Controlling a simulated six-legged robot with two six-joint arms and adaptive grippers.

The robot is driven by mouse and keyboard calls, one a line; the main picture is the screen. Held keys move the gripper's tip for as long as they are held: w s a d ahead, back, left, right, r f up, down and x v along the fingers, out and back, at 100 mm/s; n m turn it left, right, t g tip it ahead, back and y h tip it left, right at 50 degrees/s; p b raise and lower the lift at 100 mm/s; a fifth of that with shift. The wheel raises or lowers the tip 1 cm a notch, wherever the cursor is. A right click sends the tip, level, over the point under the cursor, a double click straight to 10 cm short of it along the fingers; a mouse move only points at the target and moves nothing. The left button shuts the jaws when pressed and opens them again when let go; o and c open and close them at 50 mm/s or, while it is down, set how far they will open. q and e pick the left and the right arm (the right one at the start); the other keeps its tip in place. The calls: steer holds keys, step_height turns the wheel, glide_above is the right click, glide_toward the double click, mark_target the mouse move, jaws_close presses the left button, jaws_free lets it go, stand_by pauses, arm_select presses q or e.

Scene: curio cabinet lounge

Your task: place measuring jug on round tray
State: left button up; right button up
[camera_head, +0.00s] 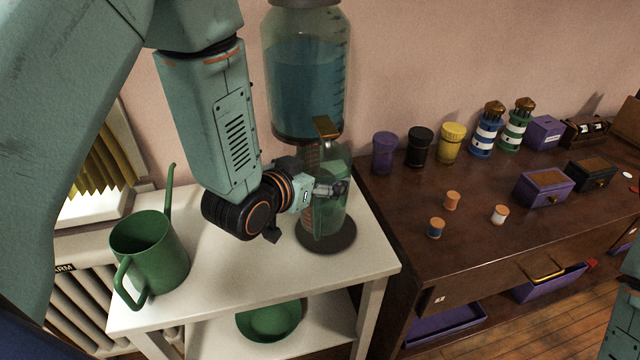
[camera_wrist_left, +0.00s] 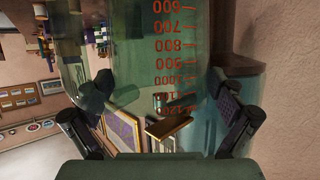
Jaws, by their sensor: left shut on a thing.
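The measuring jug (camera_head: 325,215) is clear, with red graduation marks. It is upright over the dark round tray (camera_head: 341,243) on the white table. The jug's lower part overlaps the tray; I cannot tell whether its base touches it. My left gripper (camera_head: 328,189) is shut on the jug from the left side. In the left wrist view the jug (camera_wrist_left: 175,60) fills the middle, its red numbers upside down, with the fingers of my left gripper (camera_wrist_left: 165,125) on both sides. My right gripper is out of view.
A large glass tank (camera_head: 305,85) of blue liquid with a brass tap (camera_head: 326,128) stands directly behind and above the jug. A green watering can (camera_head: 150,260) is at left on the table. The dark cabinet (camera_head: 420,270) at right holds jars, spools and boxes.

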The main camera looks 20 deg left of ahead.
arm_select(q)
steer(key=shift+w+d+f, duration=0.2)
steer(key=shift+w+f, duration=0.1)
steer(key=shift+f, duration=0.35)
steer(key=shift+w+d+f, duration=0.15)
steer(key=shift+w+f, duration=0.15)
steer(key=shift+f, duration=0.3)
steer(key=shift+a+f, duration=0.2)
steer(key=shift+f, duration=0.25)
steer(key=shift+d+f+b, duration=0.1)
steer(key=shift+f+b, duration=0.05)
steer(key=shift+b, duration=0.15)
steer(key=o, duration=1.4)
steer(key=shift+s, duration=0.1)
steer(key=shift+o, duration=0.2)
